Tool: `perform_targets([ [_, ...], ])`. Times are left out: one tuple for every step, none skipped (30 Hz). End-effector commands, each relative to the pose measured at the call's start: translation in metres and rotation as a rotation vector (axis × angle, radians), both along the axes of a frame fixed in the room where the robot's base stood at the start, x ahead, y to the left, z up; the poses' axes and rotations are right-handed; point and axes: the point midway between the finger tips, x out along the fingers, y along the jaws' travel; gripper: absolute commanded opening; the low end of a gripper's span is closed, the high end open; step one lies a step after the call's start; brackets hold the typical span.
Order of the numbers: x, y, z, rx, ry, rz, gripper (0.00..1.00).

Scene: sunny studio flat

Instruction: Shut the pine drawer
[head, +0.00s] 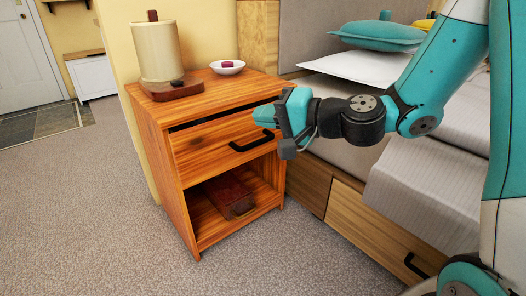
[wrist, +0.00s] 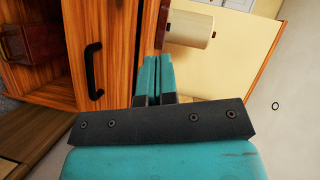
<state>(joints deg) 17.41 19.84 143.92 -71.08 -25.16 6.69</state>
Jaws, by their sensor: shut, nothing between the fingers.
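The pine drawer (head: 205,143) is in the upper part of an orange-brown nightstand (head: 180,210) in the head view. It stands a little open, with a dark gap along its top edge. Its black bar handle (head: 252,142) shows on the front, and also in the wrist view (wrist: 92,70). My gripper (head: 264,116) is shut and empty, at the right end of the drawer front near its top edge, above the handle. In the wrist view its fingers (wrist: 157,66) lie together beside the drawer's wood. I cannot tell whether they touch it. My gripper hides the drawer's right upper corner.
On the nightstand top stand a cream lamp-like cylinder (head: 157,52) on a wooden base and a white bowl (head: 227,68). A reddish box (head: 229,194) lies in the open shelf below. The bed (head: 335,150) is close on the right. Carpet (head: 95,200) is free at left.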

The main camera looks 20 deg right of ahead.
Motion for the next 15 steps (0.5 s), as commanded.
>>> perform_targets([
  [0.013,-0.021,-0.04,0.069,0.007,-0.092,0.0],
  [0.02,-0.032,-0.048,0.108,0.006,-0.141,0.0],
  [0.027,-0.047,-0.058,0.155,0.006,-0.204,0.0],
  [0.031,-0.057,-0.065,0.187,0.006,-0.247,0.0],
  [0.035,-0.066,-0.071,0.213,0.005,-0.284,0.0],
  [0.039,-0.078,-0.077,0.245,0.005,-0.331,0.0],
  [0.042,-0.085,-0.081,0.267,0.005,-0.359,0.0],
  [0.043,-0.091,-0.085,0.284,0.005,-0.384,0.0],
  [0.045,-0.098,-0.088,0.302,0.005,-0.411,0.0],
  [0.047,-0.102,-0.089,0.313,0.004,-0.427,0.0],
  [0.048,-0.105,-0.09,0.321,0.005,-0.437,0.0],
  [0.05,-0.107,-0.09,0.328,0.005,-0.448,0.0],
  [0.051,-0.108,-0.089,0.332,0.004,-0.453,0.0],
  [0.053,-0.108,-0.088,0.333,0.005,-0.454,0.0],
  [0.057,-0.107,-0.087,0.334,0.006,-0.455,0.0],
])
